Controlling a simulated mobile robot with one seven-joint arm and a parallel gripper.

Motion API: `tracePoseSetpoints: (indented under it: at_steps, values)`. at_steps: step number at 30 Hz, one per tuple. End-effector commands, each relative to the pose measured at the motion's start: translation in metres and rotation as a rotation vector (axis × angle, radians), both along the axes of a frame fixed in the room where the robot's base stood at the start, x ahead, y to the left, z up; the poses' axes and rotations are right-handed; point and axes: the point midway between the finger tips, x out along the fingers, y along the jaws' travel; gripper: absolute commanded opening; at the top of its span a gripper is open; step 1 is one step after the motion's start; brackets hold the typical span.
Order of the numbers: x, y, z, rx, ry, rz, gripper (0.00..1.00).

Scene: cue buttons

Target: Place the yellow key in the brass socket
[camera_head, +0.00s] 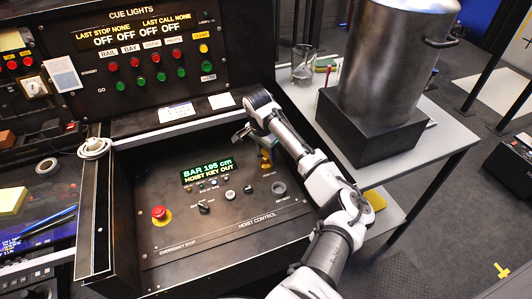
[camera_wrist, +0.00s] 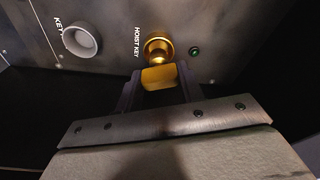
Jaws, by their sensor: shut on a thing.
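The yellow key (camera_wrist: 159,79) is between the two dark fingers of my gripper (camera_wrist: 160,88) in the wrist view, and the fingers are shut on it. The brass socket (camera_wrist: 158,47), labelled HOIST KEY, is on the panel just beyond the key's far end. Key and socket look nearly in line, and I cannot tell whether they touch. In the head view my gripper is over the right side of the hoist panel, and yellow and brass parts (camera_head: 265,160) show beside it, too small to separate. The display (camera_head: 207,170) reads HOIST KEY OUT.
The grey key rest ring (camera_wrist: 82,40) is left of the socket and looks empty. A small green light (camera_wrist: 195,51) is right of it. A red emergency stop button (camera_head: 159,212) and several knobs are on the panel. A large metal pot (camera_head: 395,60) stands at right.

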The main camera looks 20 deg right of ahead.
Motion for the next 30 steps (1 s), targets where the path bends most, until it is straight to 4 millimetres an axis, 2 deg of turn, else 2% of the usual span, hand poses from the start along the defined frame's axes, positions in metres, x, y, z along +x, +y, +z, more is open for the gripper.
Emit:
tracePoseSetpoints:
  at_steps: [5,16,17,21,30]
  values:
    - [0.000,0.000,-0.019,0.000,0.000,-0.001,0.12]
    - [0.000,0.000,-0.024,0.000,-0.001,0.000,0.12]
    - [0.000,0.000,-0.024,-0.001,-0.001,0.000,0.39]
    - [0.000,0.000,-0.023,-0.001,-0.001,0.001,0.57]
    - [0.000,0.000,-0.023,-0.001,-0.001,0.001,0.60]
